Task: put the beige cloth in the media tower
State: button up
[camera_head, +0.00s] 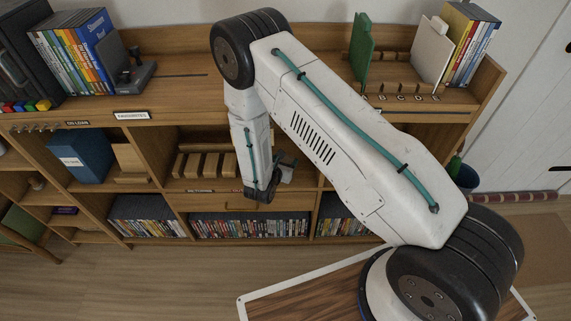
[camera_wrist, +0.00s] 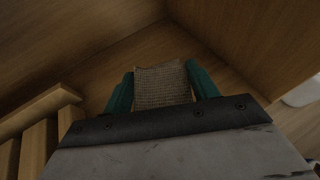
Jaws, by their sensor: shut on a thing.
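The beige cloth (camera_wrist: 163,88) is a coarse woven piece between the two teal fingers of my gripper (camera_wrist: 161,80) in the wrist view. My gripper is shut on it. Wooden panels surround the cloth in the wrist view; I cannot tell whether it touches any of them. In the head view my wrist (camera_head: 286,173) is at the middle compartment of the wooden shelving unit (camera_head: 180,118), and the cloth is hidden there. I cannot tell which part of the shelving is the media tower.
A slotted wooden rack (camera_head: 205,165) stands left of my wrist and also shows in the wrist view (camera_wrist: 40,115). Rows of DVDs (camera_head: 248,226) fill the lower shelf. A blue box (camera_head: 80,157) sits further left. Books (camera_head: 72,58) and a green divider (camera_head: 361,48) stand on top.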

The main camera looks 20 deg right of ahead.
jog(key=shift+w+d, duration=0.25)
jog(key=shift+w, duration=0.3)
jog(key=shift+w+d+f, duration=0.1)
jog(key=shift+w+f, duration=0.05)
jog(key=shift+f, duration=0.75)
jog(key=shift+w+f, duration=0.1)
jog(key=shift+f, duration=0.8)
jog(key=shift+f, duration=0.1)
jog(key=o, duration=1)
jog(key=v, duration=1.2)
